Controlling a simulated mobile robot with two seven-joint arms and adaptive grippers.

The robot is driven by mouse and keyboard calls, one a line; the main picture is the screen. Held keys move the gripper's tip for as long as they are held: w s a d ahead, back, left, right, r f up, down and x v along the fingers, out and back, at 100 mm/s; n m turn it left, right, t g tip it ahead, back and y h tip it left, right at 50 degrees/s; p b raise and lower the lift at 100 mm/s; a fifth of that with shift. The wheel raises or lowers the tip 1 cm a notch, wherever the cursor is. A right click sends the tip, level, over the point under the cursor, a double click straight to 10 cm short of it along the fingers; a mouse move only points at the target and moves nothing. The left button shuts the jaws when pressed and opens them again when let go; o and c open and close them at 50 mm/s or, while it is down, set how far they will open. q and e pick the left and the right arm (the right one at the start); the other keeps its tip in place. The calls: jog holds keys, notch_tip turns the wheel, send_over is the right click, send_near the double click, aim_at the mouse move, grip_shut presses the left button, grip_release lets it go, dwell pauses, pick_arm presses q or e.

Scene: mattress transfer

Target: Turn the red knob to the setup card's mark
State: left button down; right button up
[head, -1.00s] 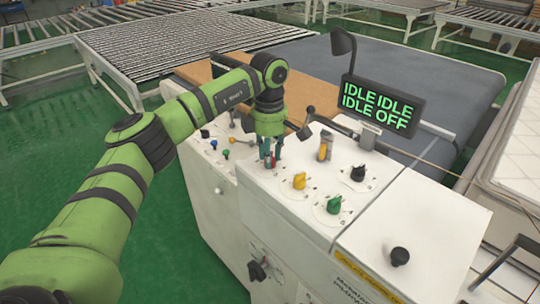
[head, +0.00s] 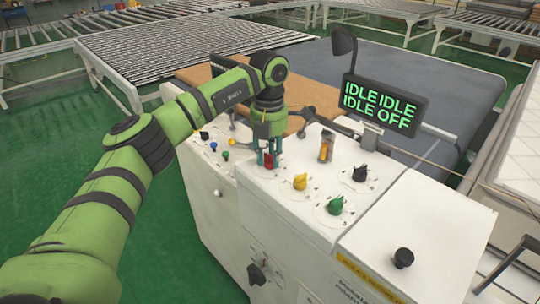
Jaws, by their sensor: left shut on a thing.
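My left gripper (head: 269,160) points down at the top of the white machine's panel (head: 292,206). Its fingers are shut on the red knob (head: 268,161), which shows between them. The finger tips hide part of the knob, and its pointer and dial marks are too small to read. I cannot make out a setup card for certain. My right gripper is not in view.
A yellow knob (head: 300,182), a green knob (head: 335,205), a black knob (head: 360,174) and an orange-yellow lever (head: 324,148) stand close by on the panel. A display (head: 383,105) reads "IDLE IDLE IDLE OFF". Small coloured buttons lie left of the gripper.

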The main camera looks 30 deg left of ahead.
aim_at(268, 161)
pick_arm(q)
jog(key=shift+f+n, duration=0.1)
jog(key=shift+n, duration=1.5)
jog(key=shift+s, duration=0.1)
jog(key=c, duration=0.9)
grip_release()
jog(key=shift+s+a, duration=0.1)
jog(key=shift+a, duration=0.05)
notch_tip(268, 161, up, 12)
jog(key=shift+r, duration=0.1)
